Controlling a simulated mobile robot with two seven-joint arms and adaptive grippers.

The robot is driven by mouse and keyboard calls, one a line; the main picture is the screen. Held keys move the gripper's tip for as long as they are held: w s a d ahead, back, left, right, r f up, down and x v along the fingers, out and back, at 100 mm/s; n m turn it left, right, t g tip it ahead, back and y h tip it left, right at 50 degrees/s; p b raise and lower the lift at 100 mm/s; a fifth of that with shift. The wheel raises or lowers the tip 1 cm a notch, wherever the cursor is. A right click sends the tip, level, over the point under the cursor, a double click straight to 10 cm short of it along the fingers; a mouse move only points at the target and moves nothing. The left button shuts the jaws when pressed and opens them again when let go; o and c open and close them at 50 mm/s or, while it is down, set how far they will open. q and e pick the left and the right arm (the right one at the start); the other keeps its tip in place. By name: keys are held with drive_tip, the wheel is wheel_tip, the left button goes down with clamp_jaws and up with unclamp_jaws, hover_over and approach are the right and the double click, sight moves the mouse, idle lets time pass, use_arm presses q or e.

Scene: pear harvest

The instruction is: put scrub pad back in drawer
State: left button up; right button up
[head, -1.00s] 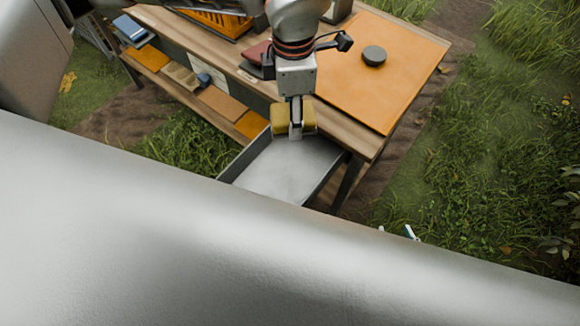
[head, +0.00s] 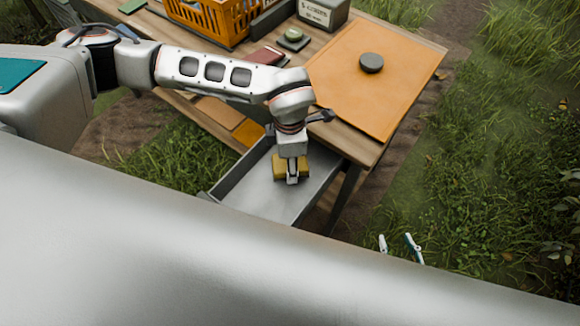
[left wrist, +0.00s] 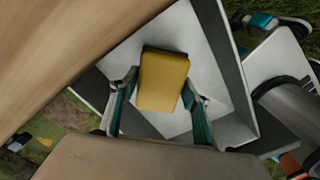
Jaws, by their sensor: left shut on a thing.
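The yellow scrub pad (head: 278,167) is at the open grey metal drawer (head: 247,192), over its floor near the middle. My left gripper (head: 292,178) points down and is shut on the pad. In the left wrist view the pad (left wrist: 162,80) lies between the two teal-backed fingers (left wrist: 159,84), with the pale drawer floor behind it. I cannot tell whether the pad touches the floor. My right gripper (head: 399,246) shows only its two fingertips, apart and with nothing between them, above the grass at the lower right.
The wooden table (head: 362,151) above the drawer carries an orange board (head: 385,95) with a dark round disc (head: 371,63), an orange crate (head: 215,22), a grey box (head: 322,14) and a red item (head: 262,57). The drawer's side walls stand close around my left gripper.

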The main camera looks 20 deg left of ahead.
use_arm(q)
drive_tip(key=shift+f, duration=1.5)
drive_tip(key=shift+f, duration=0.15)
drive_tip(key=o, duration=1.2)
drive_tip(key=shift+c, duration=0.2)
drive_tip(key=shift+r, duration=0.25)
wheel_tip(320, 180, up, 11)
drive_tip(key=shift+r, duration=0.45)
